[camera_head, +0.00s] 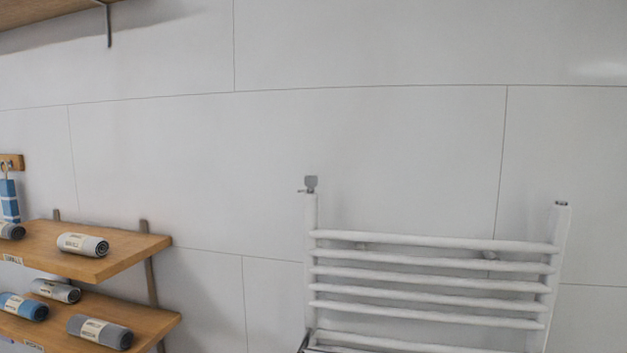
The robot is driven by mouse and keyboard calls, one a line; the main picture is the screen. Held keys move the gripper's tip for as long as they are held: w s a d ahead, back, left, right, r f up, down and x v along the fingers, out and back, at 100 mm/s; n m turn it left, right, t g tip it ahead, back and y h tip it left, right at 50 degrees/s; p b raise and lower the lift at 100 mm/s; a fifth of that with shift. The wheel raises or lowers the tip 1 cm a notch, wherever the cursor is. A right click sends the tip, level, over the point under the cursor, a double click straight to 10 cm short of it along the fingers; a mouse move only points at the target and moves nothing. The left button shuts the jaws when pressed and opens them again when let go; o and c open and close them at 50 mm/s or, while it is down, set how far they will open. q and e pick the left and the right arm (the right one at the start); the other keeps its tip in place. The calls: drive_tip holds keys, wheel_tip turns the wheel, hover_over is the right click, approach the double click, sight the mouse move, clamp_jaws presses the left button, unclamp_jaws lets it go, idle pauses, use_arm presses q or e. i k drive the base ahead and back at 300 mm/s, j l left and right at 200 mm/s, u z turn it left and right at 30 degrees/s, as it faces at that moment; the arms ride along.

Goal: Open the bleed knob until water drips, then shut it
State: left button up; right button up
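A small grey bleed knob (311,183) stands on top of the left post of a white ladder-style towel radiator (432,260). A short thin spout (302,191) sticks out to the left just below the knob. No water drop can be made out at the spout at this size. The right post has a small dark cap (561,204) on top. Neither of my grippers shows in this view, and nothing touches the knob.
Wooden shelves (125,258) with several rolled towels (83,244) stand at the left. A blue item (9,200) hangs from a wooden wall hook. A higher shelf (40,12) crosses the top left. The wall around the knob is clear.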

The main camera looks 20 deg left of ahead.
sight(311, 182)
drive_tip(key=u, duration=0.75)
